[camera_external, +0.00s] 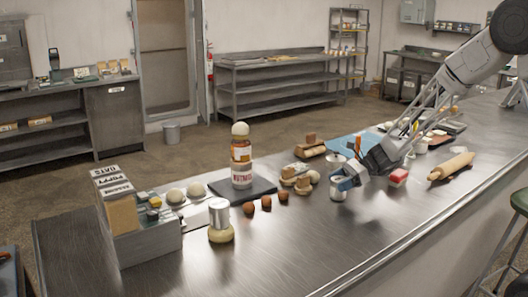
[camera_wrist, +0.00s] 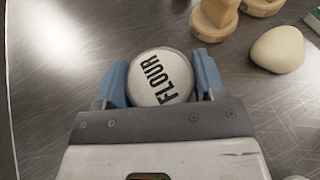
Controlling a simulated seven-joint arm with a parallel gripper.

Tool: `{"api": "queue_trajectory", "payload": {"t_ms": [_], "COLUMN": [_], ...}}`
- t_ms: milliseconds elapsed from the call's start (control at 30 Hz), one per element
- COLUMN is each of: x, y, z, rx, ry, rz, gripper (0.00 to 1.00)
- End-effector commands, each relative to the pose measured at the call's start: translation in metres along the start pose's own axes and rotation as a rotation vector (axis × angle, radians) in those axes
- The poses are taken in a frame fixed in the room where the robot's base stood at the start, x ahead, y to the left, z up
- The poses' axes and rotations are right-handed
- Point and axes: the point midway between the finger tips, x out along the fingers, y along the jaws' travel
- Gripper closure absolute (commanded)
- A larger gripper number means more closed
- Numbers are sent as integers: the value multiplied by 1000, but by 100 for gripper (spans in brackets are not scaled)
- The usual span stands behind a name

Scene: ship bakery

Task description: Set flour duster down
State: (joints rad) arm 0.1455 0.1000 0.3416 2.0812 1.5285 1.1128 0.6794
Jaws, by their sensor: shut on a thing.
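The flour duster (camera_wrist: 160,77) is a round can with a pale lid marked FLOUR, seen from above in the wrist view. My gripper (camera_wrist: 161,82) has its blue fingers on either side of it and is shut on it. In the external view my gripper (camera_external: 347,179) is low over the steel counter at centre right. The silver duster (camera_external: 338,192) shows below the fingers, apparently upright. Whether its base touches the counter I cannot tell.
On the steel counter (camera_external: 300,230), a pale dough ball (camera_wrist: 278,50) and wooden pieces (camera_wrist: 214,20) lie right of the duster in the wrist view.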

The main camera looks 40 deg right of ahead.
Motion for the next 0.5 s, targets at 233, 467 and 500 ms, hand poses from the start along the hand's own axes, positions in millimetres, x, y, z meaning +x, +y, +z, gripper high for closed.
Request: {"api": "queue_trajectory", "payload": {"t_ms": [233, 467, 500], "x": [0, 1, 1], "y": [0, 0, 0], "z": [0, -2, -2], "rx": [0, 0, 0], "ry": [0, 0, 0], "rz": [0, 0, 0], "gripper": [63, 20, 13]}}
